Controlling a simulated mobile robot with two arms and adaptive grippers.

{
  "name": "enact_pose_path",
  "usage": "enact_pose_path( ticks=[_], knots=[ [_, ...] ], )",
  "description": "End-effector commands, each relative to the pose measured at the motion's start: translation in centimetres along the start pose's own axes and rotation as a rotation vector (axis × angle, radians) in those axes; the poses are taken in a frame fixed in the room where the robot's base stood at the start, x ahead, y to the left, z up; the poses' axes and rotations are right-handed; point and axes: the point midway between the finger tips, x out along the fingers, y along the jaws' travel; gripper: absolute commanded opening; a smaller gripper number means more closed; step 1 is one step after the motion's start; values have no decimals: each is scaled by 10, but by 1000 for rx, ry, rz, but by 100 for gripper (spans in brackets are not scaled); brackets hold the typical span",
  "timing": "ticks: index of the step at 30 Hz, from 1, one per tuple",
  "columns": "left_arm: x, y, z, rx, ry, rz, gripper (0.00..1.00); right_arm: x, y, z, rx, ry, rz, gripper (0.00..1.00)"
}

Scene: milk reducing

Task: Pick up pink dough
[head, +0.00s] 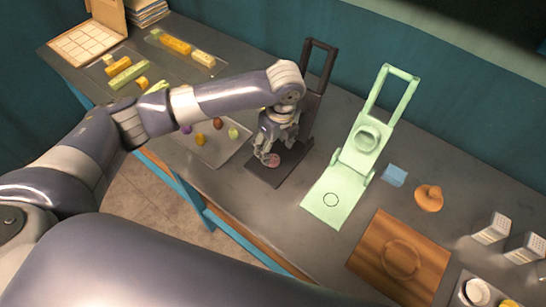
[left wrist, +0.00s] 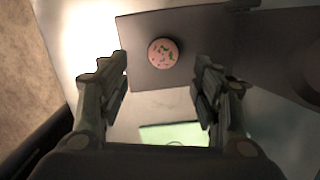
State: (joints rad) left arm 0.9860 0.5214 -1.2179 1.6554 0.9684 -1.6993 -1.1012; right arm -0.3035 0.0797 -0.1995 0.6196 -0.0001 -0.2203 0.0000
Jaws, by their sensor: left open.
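The pink dough (head: 272,160) is a small round piece with green flecks. It lies on the dark press plate (head: 268,176) in the middle of the table. In the left wrist view the dough (left wrist: 163,52) sits on the dark plate (left wrist: 140,75), ahead of the fingertips and between their lines. My left gripper (head: 268,152) is over the dark press, close to the dough. In the left wrist view my left gripper (left wrist: 163,75) has its fingers wide apart with nothing between them. Whether a finger touches the dough cannot be told. My right gripper is not in view.
A pale green press (head: 325,202) stands right of the dark one, its lever raised. A tray (head: 215,150) with several small coloured balls is on the left. A wooden board (head: 380,270), a blue block (head: 394,175) and an orange piece (head: 429,198) are on the right.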

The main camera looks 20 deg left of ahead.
Motion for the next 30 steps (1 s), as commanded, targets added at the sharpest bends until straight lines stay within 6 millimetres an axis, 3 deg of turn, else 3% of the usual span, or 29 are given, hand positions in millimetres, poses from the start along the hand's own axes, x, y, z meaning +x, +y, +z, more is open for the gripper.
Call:
enact_pose_path(
  ticks=[8,16,24,25,30],
  knots=[
    [22,-1,0,-2,0,2,59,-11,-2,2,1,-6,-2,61],
    [60,-3,0,-1,0,0,59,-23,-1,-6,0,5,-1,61],
    [66,-4,0,1,-1,-3,59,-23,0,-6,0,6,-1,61],
    [66,-4,0,0,-1,-3,57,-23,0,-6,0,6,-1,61],
    [65,-4,0,0,0,-3,19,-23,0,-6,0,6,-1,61]
  ],
)
